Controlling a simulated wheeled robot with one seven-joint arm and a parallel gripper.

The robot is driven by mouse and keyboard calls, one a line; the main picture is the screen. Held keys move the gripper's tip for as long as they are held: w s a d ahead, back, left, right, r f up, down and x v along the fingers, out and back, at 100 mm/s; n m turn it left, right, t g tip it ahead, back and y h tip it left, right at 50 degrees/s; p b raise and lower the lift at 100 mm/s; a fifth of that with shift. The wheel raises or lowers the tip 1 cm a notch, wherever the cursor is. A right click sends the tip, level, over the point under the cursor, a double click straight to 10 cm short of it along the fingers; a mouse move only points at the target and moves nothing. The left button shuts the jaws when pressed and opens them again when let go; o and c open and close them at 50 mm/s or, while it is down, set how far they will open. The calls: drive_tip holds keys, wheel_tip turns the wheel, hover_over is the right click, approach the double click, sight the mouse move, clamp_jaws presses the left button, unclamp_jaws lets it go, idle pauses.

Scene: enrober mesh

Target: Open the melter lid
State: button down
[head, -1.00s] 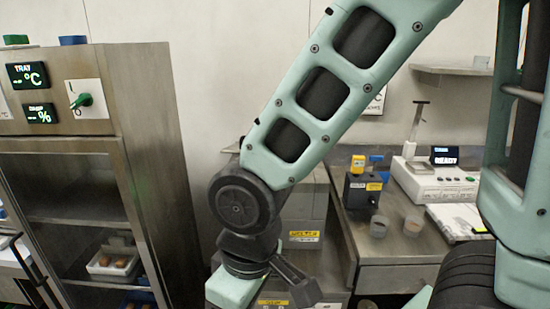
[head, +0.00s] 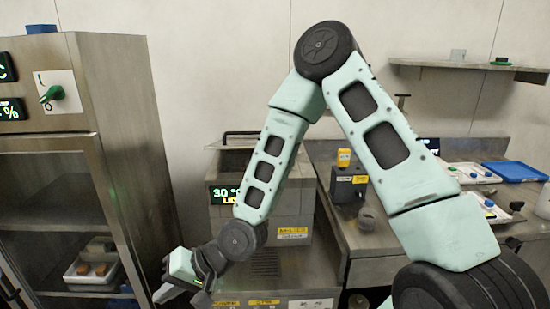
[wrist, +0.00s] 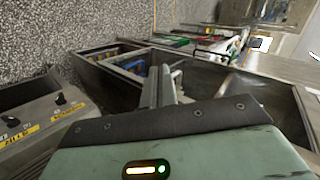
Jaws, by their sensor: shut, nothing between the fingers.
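The melter (head: 226,212) is a grey metal box behind my forearm in the head view. Its lit display (head: 224,194) reads 30 °C, with yellow text below partly covered by my arm. A dark bar handle (head: 240,133) shows along its top. The lid looks down, though my arm hides part of the top. My gripper (head: 164,292) is low and left of the melter, in front of it and apart from the handle. In the wrist view its fingers (wrist: 162,86) are together and empty.
A steel cabinet (head: 120,130) with a glass door stands at left, close to my gripper. Right of the melter is a bench (head: 375,240) with a black box (head: 348,186), a blue tray (head: 515,171) and cups. A wall shelf (head: 430,64) hangs above.

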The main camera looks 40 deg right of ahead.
drive_tip(key=w+d+r+m+t+b, duration=0.2)
drive_tip(key=w+d+r+m+t, duration=0.2)
drive_tip(key=w+d+m+t, duration=0.95)
drive_tip(key=s+d+r+m+h+b, duration=0.1)
drive_tip(key=d+m+h, duration=1)
drive_tip(key=m, duration=0.2)
drive_tip(key=s+d+r+m+h, duration=0.1)
drive_tip(key=s+d+m+h, duration=0.1)
drive_tip(key=d+m+h, duration=1)
drive_tip(key=shift+m+t+y, duration=0.35)
drive_tip(key=shift+m+y, duration=0.1)
drive_tip(key=shift+y, duration=0.05)
drive_tip(key=shift+s+a+r+p+x, duration=0.15)
drive_tip(key=shift+r+p+x, duration=0.25)
drive_tip(key=shift+p+x, duration=1.15)
drive_tip(key=shift+a+r+p+x, duration=0.25)
drive_tip(key=shift+r+p+x, duration=0.2)
drive_tip(key=shift+x, duration=2.05)
drive_tip(key=shift+s+a+r+p+x, duration=0.1)
drive_tip(key=shift+a+r+p+x, duration=0.2)
drive_tip(key=shift+p+x, duration=1.25)
drive_tip(key=shift+w+d+r+b, duration=0.3)
drive_tip(key=shift+w+d+b, duration=0.1)
drive_tip(key=shift+b, duration=0.1)
